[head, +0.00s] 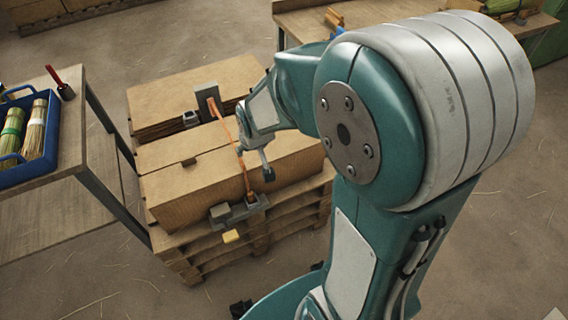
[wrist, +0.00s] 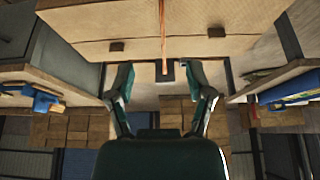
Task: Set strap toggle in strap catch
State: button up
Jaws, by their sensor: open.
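An orange strap (head: 224,130) runs over the cardboard boxes from an upright dark grey bracket (head: 208,98) at the back to a grey fitting (head: 240,211) at the pallet's near edge. An orange end piece (head: 250,197), seemingly the strap toggle, is at this fitting, which looks like the catch; I cannot tell whether it is seated. My gripper (head: 255,163) is open and empty, above the front box beside the strap. In the wrist view the strap (wrist: 163,38) runs down to a dark block (wrist: 164,71) beyond and between my open fingers (wrist: 163,90).
The boxes (head: 175,185) lie on a wooden pallet (head: 205,262). At left a table (head: 70,140) holds a blue tray (head: 10,165) with brooms. Another bench (head: 300,22) stands behind. Floor is open at the front left.

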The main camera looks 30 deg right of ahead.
jog(key=s+r, duration=1.4)
jog(key=s, duration=0.4)
jog(key=shift+s+r+t, duration=0.3)
jog(key=shift+s+r, duration=0.05)
jog(key=shift+r, duration=0.05)
jog(key=shift+a, duration=0.1)
jog(key=shift+c, duration=0.3)
dwell(0.6)
